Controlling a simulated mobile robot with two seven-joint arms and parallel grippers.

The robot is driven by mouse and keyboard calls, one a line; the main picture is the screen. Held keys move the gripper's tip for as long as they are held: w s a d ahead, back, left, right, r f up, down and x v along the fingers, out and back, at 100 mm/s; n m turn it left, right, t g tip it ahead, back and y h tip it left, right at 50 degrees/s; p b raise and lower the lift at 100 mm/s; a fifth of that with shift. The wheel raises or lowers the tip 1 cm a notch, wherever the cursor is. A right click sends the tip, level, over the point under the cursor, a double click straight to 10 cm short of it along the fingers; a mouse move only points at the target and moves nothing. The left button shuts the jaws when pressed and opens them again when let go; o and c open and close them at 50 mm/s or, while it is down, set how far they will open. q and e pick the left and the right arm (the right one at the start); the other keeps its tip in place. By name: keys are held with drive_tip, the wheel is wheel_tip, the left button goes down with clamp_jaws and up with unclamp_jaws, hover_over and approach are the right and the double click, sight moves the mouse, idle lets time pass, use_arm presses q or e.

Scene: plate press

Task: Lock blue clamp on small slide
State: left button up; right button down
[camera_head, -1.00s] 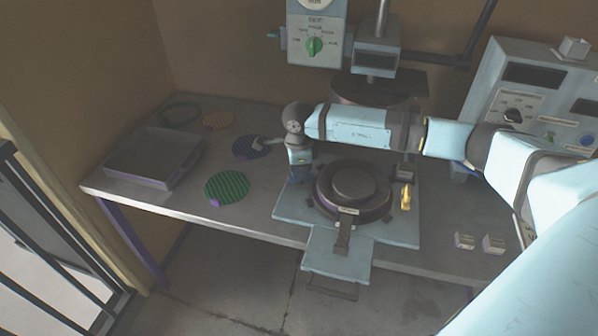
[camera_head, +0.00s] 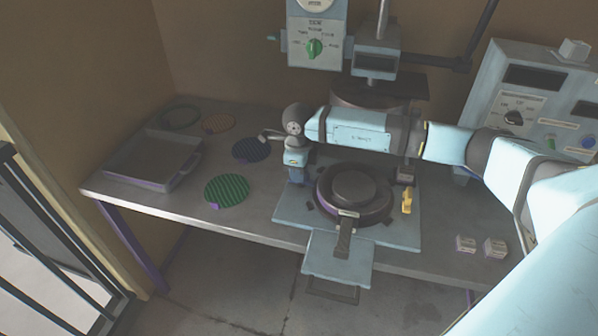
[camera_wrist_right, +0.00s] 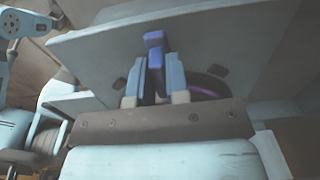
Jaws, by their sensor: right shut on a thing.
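The small slide is a pale blue plate (camera_head: 395,236) with a round dark mould on top, lying on the table below the press. The blue clamp (camera_wrist_right: 154,40) stands up between the fingers of my right gripper (camera_wrist_right: 153,75), which is shut on it. In the head view my right gripper (camera_head: 297,166) points down at the left edge of the slide plate, and the clamp's lower part is mostly hidden there. Whether the clamp is locked cannot be told. My left gripper is not in view.
A yellow clamp (camera_head: 407,200) stands at the plate's right side. A green disc (camera_head: 227,190), a dark blue disc (camera_head: 251,150) and a grey tray (camera_head: 190,163) lie to the left. Two small blocks (camera_head: 466,244) sit at the right. My right forearm spans above the slide.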

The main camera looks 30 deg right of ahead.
drive_tip(key=c, duration=1.1)
unclamp_jaws()
wheel_tip(320, 180, up, 14)
drive_tip(key=shift+f+b, duration=0.1)
drive_tip(key=shift+b, duration=0.2)
